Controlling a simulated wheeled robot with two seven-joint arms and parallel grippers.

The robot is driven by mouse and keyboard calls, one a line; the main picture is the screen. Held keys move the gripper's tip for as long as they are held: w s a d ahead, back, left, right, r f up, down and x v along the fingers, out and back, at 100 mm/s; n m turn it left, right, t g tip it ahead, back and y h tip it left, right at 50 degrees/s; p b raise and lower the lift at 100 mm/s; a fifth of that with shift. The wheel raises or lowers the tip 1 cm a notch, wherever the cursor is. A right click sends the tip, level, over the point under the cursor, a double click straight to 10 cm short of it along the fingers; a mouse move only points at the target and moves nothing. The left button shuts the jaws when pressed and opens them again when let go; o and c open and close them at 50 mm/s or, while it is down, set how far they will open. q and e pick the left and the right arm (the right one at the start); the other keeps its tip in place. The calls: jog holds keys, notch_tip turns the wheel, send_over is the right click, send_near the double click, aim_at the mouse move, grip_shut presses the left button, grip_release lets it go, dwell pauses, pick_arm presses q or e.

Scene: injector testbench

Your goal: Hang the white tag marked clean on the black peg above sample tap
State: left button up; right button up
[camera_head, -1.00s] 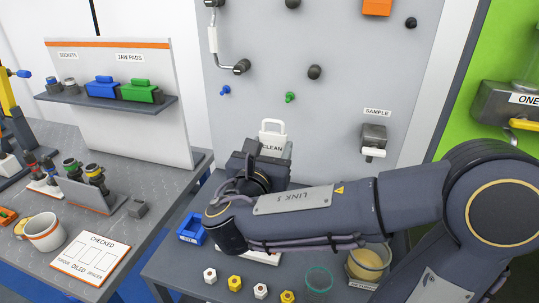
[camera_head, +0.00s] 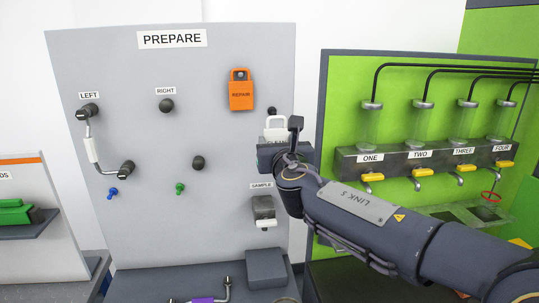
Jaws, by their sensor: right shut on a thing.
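The white tag (camera_head: 274,126) is held up in my right gripper (camera_head: 287,146), which is shut on it. The tag's looped top shows, while its lower part with the lettering is mostly hidden by the gripper. The black peg (camera_head: 272,110) sticks out of the grey panel just above the tag's loop in the picture. I cannot tell how far apart in depth the loop and the peg are. The sample tap (camera_head: 263,209), with its SAMPLE label (camera_head: 262,185), is on the panel below the gripper. My left gripper is not in view.
An orange REPAIR tag (camera_head: 241,96) hangs just left of the black peg. Dark knobs (camera_head: 166,105), a blue peg (camera_head: 112,193) and a green peg (camera_head: 180,188) are on the grey panel (camera_head: 220,50). A green board (camera_head: 345,90) with several yellow-handled taps stands at right.

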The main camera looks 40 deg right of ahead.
jog(key=shift+s+d+r, duration=0.1)
jog(key=shift+d+r, duration=0.15)
jog(key=shift+d, duration=0.1)
send_near(272, 125)
jog(key=shift+x, duration=1.35)
jog(key=shift+p+x, duration=0.3)
jog(key=shift+x, duration=1.6)
jog(key=shift+a+f+b, duration=0.1)
jog(key=shift+f+b, duration=0.35)
jog(key=shift+b, duration=0.25)
jog(key=o, duration=1)
jog(key=shift+o, duration=0.2)
